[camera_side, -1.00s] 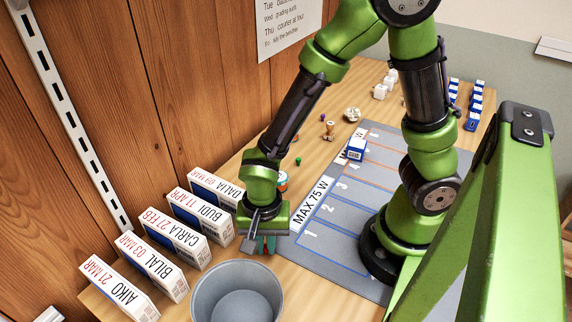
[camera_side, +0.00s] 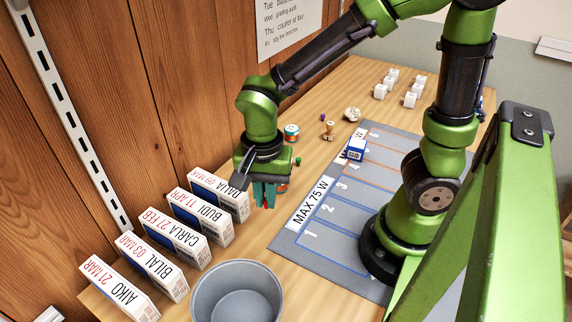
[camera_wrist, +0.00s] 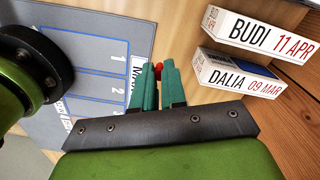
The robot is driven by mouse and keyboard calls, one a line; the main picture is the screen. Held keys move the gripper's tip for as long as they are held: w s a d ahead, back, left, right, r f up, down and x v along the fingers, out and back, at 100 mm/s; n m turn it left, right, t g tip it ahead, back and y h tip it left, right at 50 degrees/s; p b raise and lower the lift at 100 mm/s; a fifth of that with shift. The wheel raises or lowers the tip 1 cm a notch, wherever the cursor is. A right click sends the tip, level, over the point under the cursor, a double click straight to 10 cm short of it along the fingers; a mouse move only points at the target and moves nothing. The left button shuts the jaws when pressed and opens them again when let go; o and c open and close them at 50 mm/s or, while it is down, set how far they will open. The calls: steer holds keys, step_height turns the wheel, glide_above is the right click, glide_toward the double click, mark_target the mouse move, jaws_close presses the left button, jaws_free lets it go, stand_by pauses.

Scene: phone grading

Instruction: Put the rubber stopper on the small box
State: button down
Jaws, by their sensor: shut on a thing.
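My gripper (camera_side: 266,205) hangs above the table beside the name boxes, its teal fingers pointing down. In the wrist view my gripper (camera_wrist: 158,75) is shut on a small red piece (camera_wrist: 158,67), which looks like the rubber stopper.
Upright name boxes (camera_side: 150,262) stand along the wall. A grey bin (camera_side: 237,295) is at the front. Spool-like tins (camera_side: 291,132), a wooden stamp (camera_side: 329,131), a small green piece (camera_side: 298,161) and white blocks (camera_side: 391,84) stand further back. The numbered mat lanes look clear.

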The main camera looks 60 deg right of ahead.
steer(key=w+d+m, duration=0.3)
steer(key=d+m, duration=0.2)
steer(key=d, duration=0.6)
step_height(320, 180, up, 3)
steer(key=m, duration=1.2)
glide_above(357, 143)
step_height(357, 143, down, 8)
steer(key=shift+d+r, duration=0.1)
steer(key=c, duration=1.6)
jaws_free()
steer(key=shift+f, duration=0.2)
steer(key=o, duration=0.4)
